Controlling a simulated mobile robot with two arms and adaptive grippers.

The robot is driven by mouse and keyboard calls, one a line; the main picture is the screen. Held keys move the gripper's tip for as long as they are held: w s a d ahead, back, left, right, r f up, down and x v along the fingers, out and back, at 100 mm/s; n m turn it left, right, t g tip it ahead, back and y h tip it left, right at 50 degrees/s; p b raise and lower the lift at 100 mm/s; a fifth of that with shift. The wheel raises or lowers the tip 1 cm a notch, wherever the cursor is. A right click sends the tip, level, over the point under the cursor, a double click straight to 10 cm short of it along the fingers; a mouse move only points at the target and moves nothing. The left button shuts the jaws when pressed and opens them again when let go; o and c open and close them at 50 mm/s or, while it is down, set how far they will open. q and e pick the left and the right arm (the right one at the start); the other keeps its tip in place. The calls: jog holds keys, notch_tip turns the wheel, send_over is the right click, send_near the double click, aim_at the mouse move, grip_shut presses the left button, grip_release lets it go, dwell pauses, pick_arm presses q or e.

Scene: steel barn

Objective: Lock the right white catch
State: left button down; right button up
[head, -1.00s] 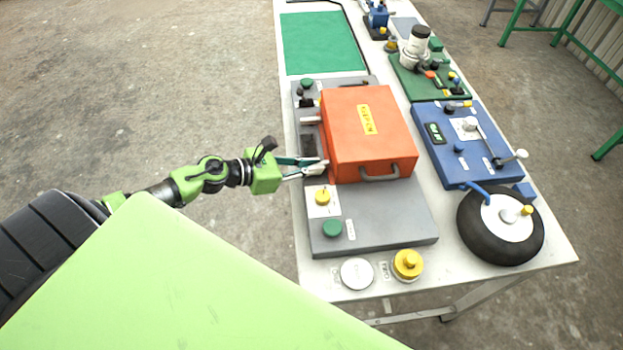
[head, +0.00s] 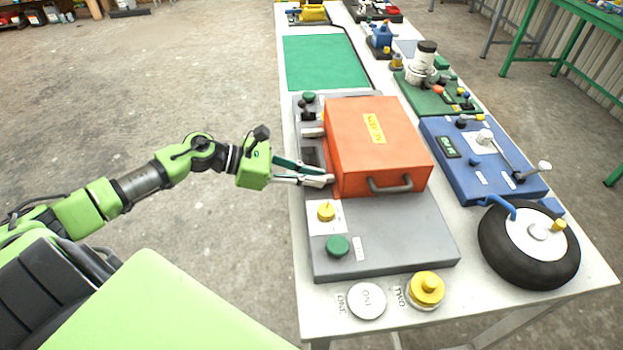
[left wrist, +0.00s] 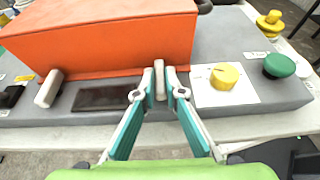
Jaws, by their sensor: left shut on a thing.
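An orange box (head: 375,140) with a yellow label and a grey handle sits on a grey base plate (head: 400,235). Two white catches are on its side facing my left arm. The right white catch (left wrist: 160,80) is between the fingertips of my left gripper (left wrist: 160,88), which is shut on it. In the head view my left gripper (head: 325,181) reaches in from the left and its tips partly hide this catch. The left white catch (left wrist: 48,88) stands free and slanted in the wrist view; it also shows in the head view (head: 313,132). My right gripper is not in view.
Beside the right catch are a yellow knob (head: 326,211) and a green knob (head: 337,246) on the plate. A dark slot (left wrist: 103,98) lies between the catches. A blue panel (head: 480,160) and a wheel (head: 530,245) stand right. Floor left of the table is clear.

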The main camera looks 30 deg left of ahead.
pick_arm(q)
jog(key=c, duration=2.4)
grip_release()
jog(key=shift+d, duration=0.1)
jog(key=shift+w+d, duration=0.1)
jog(key=shift+w, duration=0.05)
jog(key=shift+s+a, duration=0.25)
jog(key=shift+a, duration=0.1)
jog(key=v, duration=1.1)
jog(key=shift+r, duration=0.25)
